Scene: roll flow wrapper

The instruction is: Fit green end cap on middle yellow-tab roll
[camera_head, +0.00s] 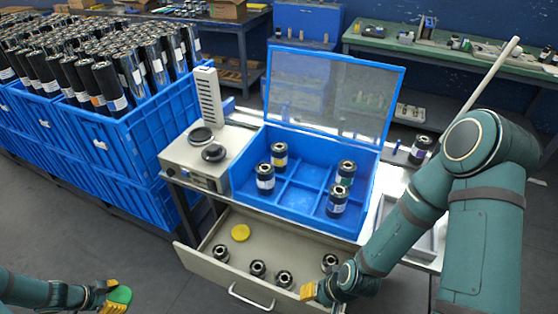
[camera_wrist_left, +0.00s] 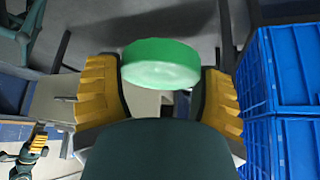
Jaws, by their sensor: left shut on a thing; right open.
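My left gripper (camera_head: 112,296) is shut on the green end cap (camera_head: 120,295), out at the lower left, away from the bench. In the left wrist view the cap (camera_wrist_left: 161,64) sits between the yellow fingers. A black roll with a yellow band (camera_head: 279,157) stands upright in the blue compartment box (camera_head: 300,207). Several short rolls stand in the open drawer, such as one in the middle (camera_head: 257,269); I cannot make out tabs on them. My right gripper (camera_head: 312,291) is open and empty at the drawer's front right, beside a drawer roll (camera_head: 284,279).
A yellow cap (camera_head: 240,232) lies in the open drawer (camera_head: 206,269). The blue box also holds other rolls, and its clear lid (camera_head: 335,90) stands raised. A grey device (camera_head: 205,160) stands left of it. Blue crates (camera_head: 130,150) full of rolls stand at the left.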

